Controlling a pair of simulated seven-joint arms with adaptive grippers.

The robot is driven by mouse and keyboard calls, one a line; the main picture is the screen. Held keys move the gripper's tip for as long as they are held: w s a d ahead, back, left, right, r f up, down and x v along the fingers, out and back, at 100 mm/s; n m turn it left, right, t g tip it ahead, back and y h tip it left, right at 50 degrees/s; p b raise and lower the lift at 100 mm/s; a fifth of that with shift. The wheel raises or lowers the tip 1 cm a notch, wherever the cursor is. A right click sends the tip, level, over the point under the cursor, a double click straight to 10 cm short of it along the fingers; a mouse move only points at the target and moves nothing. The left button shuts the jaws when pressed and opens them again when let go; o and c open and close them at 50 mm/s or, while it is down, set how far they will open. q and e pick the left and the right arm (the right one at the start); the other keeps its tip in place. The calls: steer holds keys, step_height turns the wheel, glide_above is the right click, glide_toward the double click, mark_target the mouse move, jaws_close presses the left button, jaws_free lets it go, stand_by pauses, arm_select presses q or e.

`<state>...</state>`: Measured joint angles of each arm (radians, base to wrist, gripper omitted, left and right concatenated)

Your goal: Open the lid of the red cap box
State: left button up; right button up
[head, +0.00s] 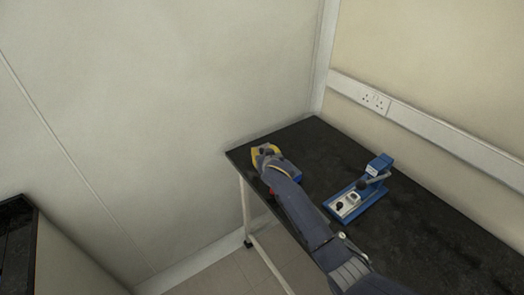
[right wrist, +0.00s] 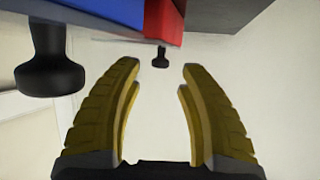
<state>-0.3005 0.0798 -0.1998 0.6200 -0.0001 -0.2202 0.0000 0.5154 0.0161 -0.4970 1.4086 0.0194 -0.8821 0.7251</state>
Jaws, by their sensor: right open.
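The red cap box shows only in part. In the right wrist view its red part (right wrist: 163,22) and a blue part (right wrist: 108,12) lie at the top edge, with a dark knob under each. In the head view a blue patch (head: 293,171) shows beside my right gripper (head: 264,154), and my gripper and arm hide most of the box. My right gripper, with yellow fingers, is open and empty; it also shows in the right wrist view (right wrist: 160,66). The smaller dark knob (right wrist: 160,58) appears between its fingertips, and I see no contact. My left gripper is not in view.
A blue device with a lever (head: 362,193) stands on the black table (head: 425,225), right of my right arm. The table's far corner meets the walls. A wall socket (head: 376,101) is on the right wall. Another dark surface (head: 16,235) is at the lower left.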

mark_target(262, 149)
steer(key=shift+x, duration=1.5)
steer(key=shift+o, duration=0.2)
jaws_close()
